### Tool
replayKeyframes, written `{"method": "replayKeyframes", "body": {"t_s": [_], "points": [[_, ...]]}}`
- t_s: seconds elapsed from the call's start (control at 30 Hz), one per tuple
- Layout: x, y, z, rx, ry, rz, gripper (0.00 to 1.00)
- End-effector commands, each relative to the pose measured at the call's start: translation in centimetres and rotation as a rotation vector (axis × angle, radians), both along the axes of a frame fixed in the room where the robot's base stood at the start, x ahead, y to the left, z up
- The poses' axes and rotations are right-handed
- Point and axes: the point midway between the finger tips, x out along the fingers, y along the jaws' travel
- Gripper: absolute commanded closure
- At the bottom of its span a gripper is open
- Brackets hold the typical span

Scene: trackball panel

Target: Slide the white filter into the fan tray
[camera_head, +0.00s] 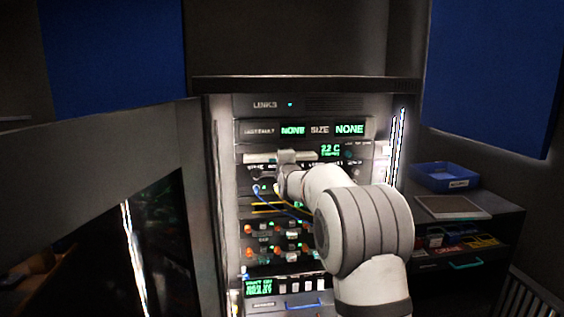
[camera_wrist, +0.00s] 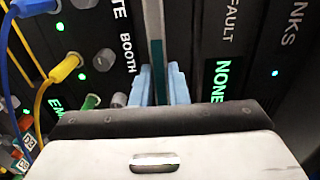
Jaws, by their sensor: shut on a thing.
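My gripper (camera_wrist: 161,82) has its pale blue fingers shut on the thin edge of the white filter (camera_wrist: 153,18), seen edge-on in the wrist view. In the head view my gripper (camera_head: 285,160) is at the rack's front, at the row with the 22 C display. The white filter (camera_head: 262,156) shows there as a narrow pale bar lying level across the fan tray's front (camera_head: 330,150). My gripper and wrist cover part of it. I cannot tell how deep the filter sits in the tray.
Yellow and blue cables (camera_head: 268,205) hang from sockets just below my gripper. An open rack door (camera_head: 100,150) stands at the left. A cabinet at the right holds a blue bin (camera_head: 444,178) and a flat pale panel (camera_head: 452,207). Blue panels hang on the back wall.

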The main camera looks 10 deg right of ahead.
Motion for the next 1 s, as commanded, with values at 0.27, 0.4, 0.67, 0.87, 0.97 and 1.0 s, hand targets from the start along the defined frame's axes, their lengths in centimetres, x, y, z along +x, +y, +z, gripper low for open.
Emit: {"method": "replayKeyframes", "body": {"t_s": [0.27, 0.4, 0.67, 0.87, 0.97, 1.0], "points": [[0.70, -0.02, 0.09, 0.000, -0.001, 0.000, 1.00], [1.03, -0.03, 0.06, 0.000, -0.001, 0.000, 1.00], [1.01, -0.02, 0.01, 0.000, 0.000, 0.000, 0.66], [1.01, -0.02, -0.01, 0.000, 0.000, 0.000, 0.61], [0.96, -0.02, -0.08, 0.000, 0.001, 0.000, 0.61], [0.84, -0.02, -0.07, 0.000, 0.001, 0.000, 0.61]]}}
